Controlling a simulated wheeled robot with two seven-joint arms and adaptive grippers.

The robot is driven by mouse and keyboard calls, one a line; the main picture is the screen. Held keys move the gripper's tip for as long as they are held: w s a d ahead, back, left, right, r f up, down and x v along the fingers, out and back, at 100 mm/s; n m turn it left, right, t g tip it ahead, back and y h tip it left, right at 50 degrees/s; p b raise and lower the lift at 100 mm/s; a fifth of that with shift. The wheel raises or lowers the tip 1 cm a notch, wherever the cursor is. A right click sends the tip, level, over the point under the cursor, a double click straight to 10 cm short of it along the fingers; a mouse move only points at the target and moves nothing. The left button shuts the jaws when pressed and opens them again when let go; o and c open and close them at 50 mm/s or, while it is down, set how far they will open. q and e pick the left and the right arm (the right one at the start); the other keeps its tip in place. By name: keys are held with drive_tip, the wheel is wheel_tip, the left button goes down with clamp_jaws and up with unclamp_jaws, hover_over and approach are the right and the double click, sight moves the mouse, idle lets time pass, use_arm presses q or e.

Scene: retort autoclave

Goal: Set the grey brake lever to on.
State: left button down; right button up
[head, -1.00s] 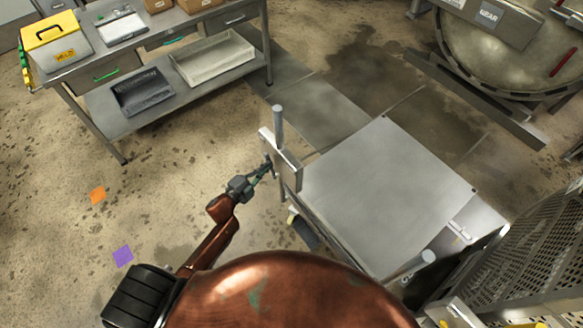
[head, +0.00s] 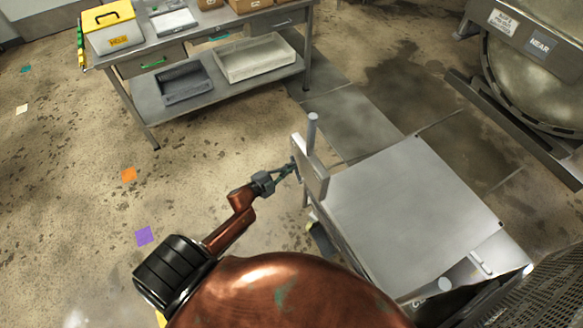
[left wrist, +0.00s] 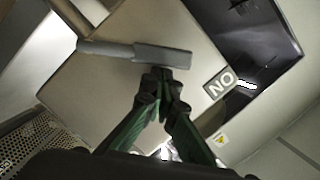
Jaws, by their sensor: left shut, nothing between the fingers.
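The grey brake lever (left wrist: 140,52) shows in the left wrist view as a flat bar with a thicker, darker end, lying across a pale panel (left wrist: 120,85). An ON label (left wrist: 220,85), upside down in that view, sits a little beyond the lever's thick end. My left gripper (left wrist: 163,78) is shut and empty, its fingertips right at the edge of the thick end; I cannot tell whether they touch. In the head view my left gripper (head: 293,170) is at the left side of the upright plate (head: 315,180) on the steel cart (head: 410,215). My right gripper is not in view.
A steel bench (head: 225,90) with a yellow-lidded box (head: 112,27) and trays stands at the back left. A large round vessel (head: 540,75) is at the back right. Perforated mesh (head: 555,290) is at the lower right. Floor left of the cart is open.

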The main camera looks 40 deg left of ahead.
use_arm(q)
drive_tip(key=s+r+p, duration=0.3)
drive_tip(key=s+r, duration=0.1)
drive_tip(key=s, duration=0.7)
idle(0.3)
